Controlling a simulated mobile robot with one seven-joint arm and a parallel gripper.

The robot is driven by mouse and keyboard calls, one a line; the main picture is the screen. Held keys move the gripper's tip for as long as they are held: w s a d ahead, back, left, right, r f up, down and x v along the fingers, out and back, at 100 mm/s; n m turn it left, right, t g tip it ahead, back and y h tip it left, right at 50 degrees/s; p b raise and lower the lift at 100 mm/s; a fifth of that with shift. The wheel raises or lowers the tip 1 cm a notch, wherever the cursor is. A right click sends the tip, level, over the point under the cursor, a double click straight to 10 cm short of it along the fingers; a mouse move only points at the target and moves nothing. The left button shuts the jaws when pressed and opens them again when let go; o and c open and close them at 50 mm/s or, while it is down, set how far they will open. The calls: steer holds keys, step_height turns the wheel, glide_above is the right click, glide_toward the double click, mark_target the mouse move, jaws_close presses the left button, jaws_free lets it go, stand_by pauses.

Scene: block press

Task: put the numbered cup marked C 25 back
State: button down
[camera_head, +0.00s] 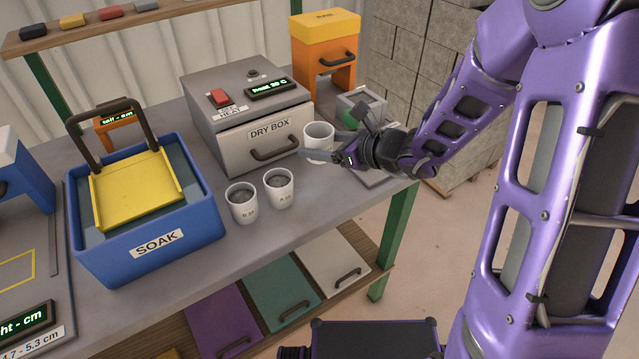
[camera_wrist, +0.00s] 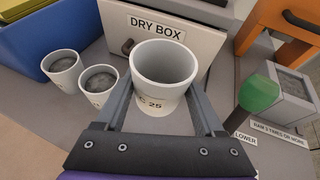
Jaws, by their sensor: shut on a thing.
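A white cup (camera_wrist: 153,97) marked "C 25" stands upright between my gripper's fingers in the wrist view, and it looks empty inside. In the head view the same cup (camera_head: 318,141) is in front of the right part of the dry box. My gripper (camera_head: 335,155) is shut on this cup; in the wrist view the fingers (camera_wrist: 160,105) lie along both its sides. I cannot tell whether its base touches the table. Two other white cups with grey contents, the left cup (camera_head: 242,204) and the right cup (camera_head: 279,190), stand on the table to its left.
The grey dry box (camera_head: 235,151), its front closed, stands behind the cups. The blue SOAK tub (camera_head: 110,258) is at left. An orange unit (camera_head: 330,70) and a grey press with a green-knobbed lever (camera_wrist: 259,92) are at right. Bare table (camera_head: 322,192) lies right of the cups.

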mark_target(320, 184)
step_height(320, 184, down, 8)
steer(key=shift+d+f+b, duration=0.1)
steer(key=shift+b, duration=0.65)
jaws_free()
steer(key=shift+f, duration=0.1)
steer(key=shift+r, duration=0.3)
steer(key=p+v, duration=0.1)
steer(key=v, duration=1.1)
steer(key=shift+p, duration=0.3)
